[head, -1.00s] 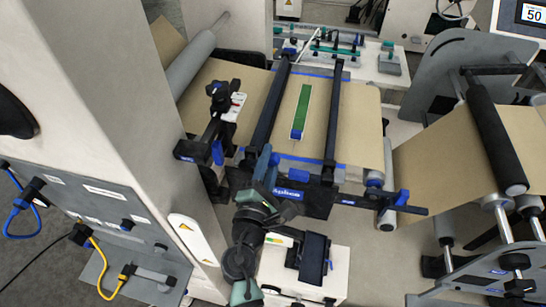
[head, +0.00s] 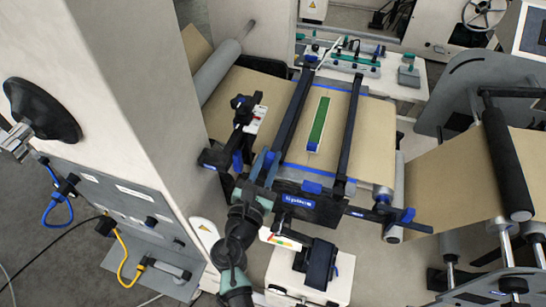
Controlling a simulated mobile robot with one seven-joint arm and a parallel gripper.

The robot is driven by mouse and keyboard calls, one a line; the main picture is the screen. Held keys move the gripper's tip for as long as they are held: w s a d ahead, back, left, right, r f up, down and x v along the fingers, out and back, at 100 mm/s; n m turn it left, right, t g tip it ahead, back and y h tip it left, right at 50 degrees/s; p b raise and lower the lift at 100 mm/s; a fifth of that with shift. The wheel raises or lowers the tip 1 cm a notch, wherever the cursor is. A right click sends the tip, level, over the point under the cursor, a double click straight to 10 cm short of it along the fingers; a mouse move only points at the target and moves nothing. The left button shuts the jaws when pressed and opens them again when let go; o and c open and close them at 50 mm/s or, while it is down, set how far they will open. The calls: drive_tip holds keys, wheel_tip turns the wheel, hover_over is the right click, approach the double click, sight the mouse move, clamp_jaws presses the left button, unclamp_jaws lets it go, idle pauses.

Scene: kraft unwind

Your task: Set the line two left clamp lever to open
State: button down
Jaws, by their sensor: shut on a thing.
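The splice table (head: 298,200) of line two stands in the middle of the head view, with brown kraft web (head: 375,140) over it. Two long black clamp bars cross the web, the left one (head: 297,115) and the right one (head: 350,115). A green strip (head: 318,124) lies between them. My gripper (head: 264,164) is at the near end of the left bar, its blue fingers shut on what looks like the left clamp lever. The fingers and wrist hide most of the lever, so its exact angle cannot be told.
A black bracket with a blue knob (head: 237,162) stands close left of my gripper. A blue-tipped rod (head: 408,215) sticks out at the right. A white cabinet (head: 340,275) with a black holder stands in front. A tall beige column (head: 130,100) rises at left.

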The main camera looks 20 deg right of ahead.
drive_tip(key=shift+w+a+n, duration=0.1)
drive_tip(key=shift+a+n, duration=0.05)
drive_tip(key=shift+n, duration=0.15)
drive_tip(key=c, duration=0.7)
unclamp_jaws()
drive_tip(key=b+v, duration=0.2)
drive_tip(key=v, duration=1.1)
drive_tip(key=shift+b, duration=0.3)
